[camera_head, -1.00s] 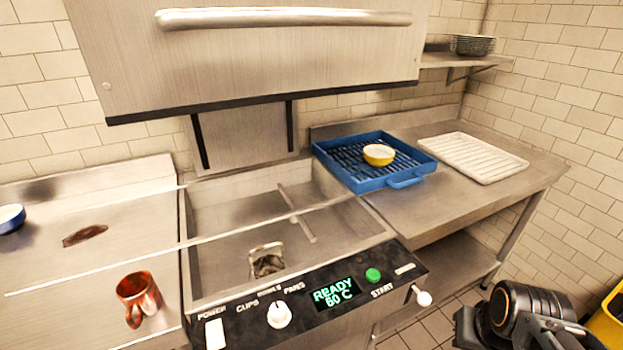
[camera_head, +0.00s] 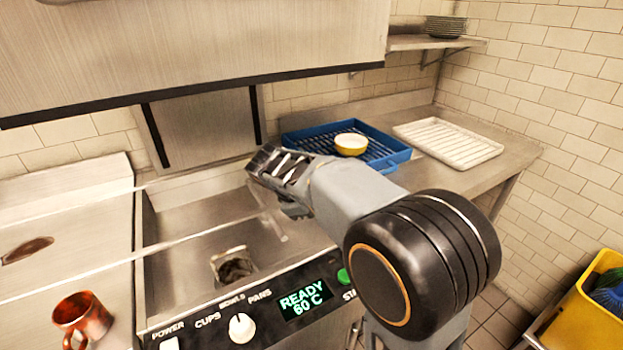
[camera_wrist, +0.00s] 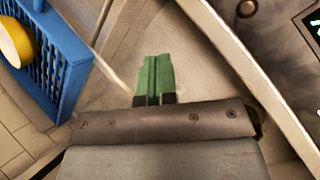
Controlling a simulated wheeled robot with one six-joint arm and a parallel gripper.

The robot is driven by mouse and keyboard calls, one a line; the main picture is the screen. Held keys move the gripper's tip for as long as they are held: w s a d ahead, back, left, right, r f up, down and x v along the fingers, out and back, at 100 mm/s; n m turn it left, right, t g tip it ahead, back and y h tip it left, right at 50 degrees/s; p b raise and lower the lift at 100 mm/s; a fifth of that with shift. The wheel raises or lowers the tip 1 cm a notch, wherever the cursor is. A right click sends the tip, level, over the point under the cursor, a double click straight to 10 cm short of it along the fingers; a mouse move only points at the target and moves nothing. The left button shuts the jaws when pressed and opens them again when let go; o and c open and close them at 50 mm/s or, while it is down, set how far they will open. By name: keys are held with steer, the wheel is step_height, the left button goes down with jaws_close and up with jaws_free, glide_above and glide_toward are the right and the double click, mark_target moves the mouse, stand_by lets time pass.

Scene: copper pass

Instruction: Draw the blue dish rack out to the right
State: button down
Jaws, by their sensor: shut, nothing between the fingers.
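The blue dish rack (camera_head: 392,160) sits on the steel counter at the right edge of the washer basin, with a yellow bowl (camera_head: 351,146) in it. My arm hides its front part in the head view. In the wrist view the rack's slatted side (camera_wrist: 72,72) is at the upper left, with the bowl (camera_wrist: 14,42) partly cut off. My gripper (camera_wrist: 153,80) has its green fingers together, with nothing between them. It is over the basin, apart from the rack. In the head view the gripper (camera_head: 265,165) is left of the rack's front.
A white ribbed tray (camera_head: 450,144) lies on the counter right of the rack, with bare counter in front of it. The raised steel hood (camera_head: 200,45) hangs above the basin (camera_head: 190,220). A copper mug (camera_head: 82,318) stands at left. A yellow bin (camera_head: 590,310) is at lower right.

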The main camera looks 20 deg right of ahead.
steer(key=w+a+n+h, duration=0.2)
steer(key=w, duration=0.2)
steer(key=w+a+n+t+h, duration=0.1)
steer(key=w+a+n+h, duration=0.1)
steer(key=w+a+n, duration=0.1)
steer(key=w+a+n+h+b, duration=0.1)
steer(key=w+a+n+h, duration=0.1)
steer(key=w, duration=0.4)
steer(key=shift+w+a+r+n+t+h, duration=0.1)
steer(key=shift+a+r+n+t+h, duration=0.1)
steer(key=shift+n+t+h, duration=0.3)
steer(key=r+b+x, duration=0.1)
steer(key=x, duration=1.2)
steer(key=shift+w+d+r+h, duration=0.25)
steer(key=shift+d+h, duration=0.05)
steer(key=shift+d, duration=0.15)
steer(key=shift+n, duration=0.3)
